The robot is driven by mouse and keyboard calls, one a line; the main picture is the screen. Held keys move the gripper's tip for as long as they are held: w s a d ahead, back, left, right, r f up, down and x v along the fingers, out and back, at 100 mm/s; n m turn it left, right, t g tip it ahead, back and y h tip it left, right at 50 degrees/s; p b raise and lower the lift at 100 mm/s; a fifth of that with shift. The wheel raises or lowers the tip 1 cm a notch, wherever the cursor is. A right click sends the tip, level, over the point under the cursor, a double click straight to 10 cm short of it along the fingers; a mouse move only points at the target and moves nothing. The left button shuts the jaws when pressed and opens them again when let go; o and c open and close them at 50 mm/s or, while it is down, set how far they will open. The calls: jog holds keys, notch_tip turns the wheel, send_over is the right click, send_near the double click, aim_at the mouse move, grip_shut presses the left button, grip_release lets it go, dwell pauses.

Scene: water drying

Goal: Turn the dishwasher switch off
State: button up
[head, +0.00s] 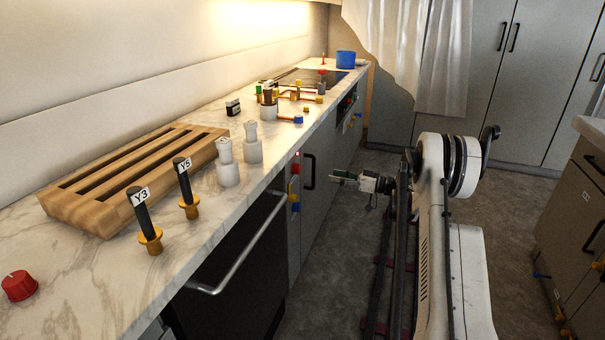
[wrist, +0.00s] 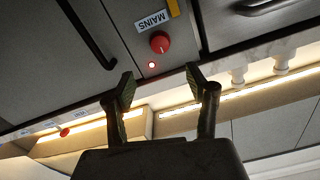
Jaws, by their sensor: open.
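The dishwasher, as far as I can tell, is the black front with a long metal handle (head: 238,262) under the counter. A round red knob (wrist: 160,42) beside a "MAINS" label (wrist: 152,21) is on a cabinet front in the wrist view, with a lit red lamp (wrist: 152,65) near it. It appears as the small red knob (head: 295,169) in the head view. No label names a dishwasher switch. My gripper (head: 336,177) points left toward that cabinet, apart from it. In the wrist view my gripper (wrist: 161,87) is open and empty, the knob beyond its fingertips.
A blue valve handle (head: 295,208) is below the red knob. A dark cabinet handle (head: 309,171) is just to its right. The marble counter (head: 75,255) bears a wooden rack (head: 85,210), Y3 and Y5 handles (head: 143,215) and a red dial (head: 18,286).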

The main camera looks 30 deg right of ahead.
aim_at(300, 170)
jog(key=b+x, duration=0.1)
jog(key=x, duration=1.2)
jog(key=shift+b, duration=0.35)
jog(key=c, duration=1.2)
jog(key=shift+o, duration=0.2)
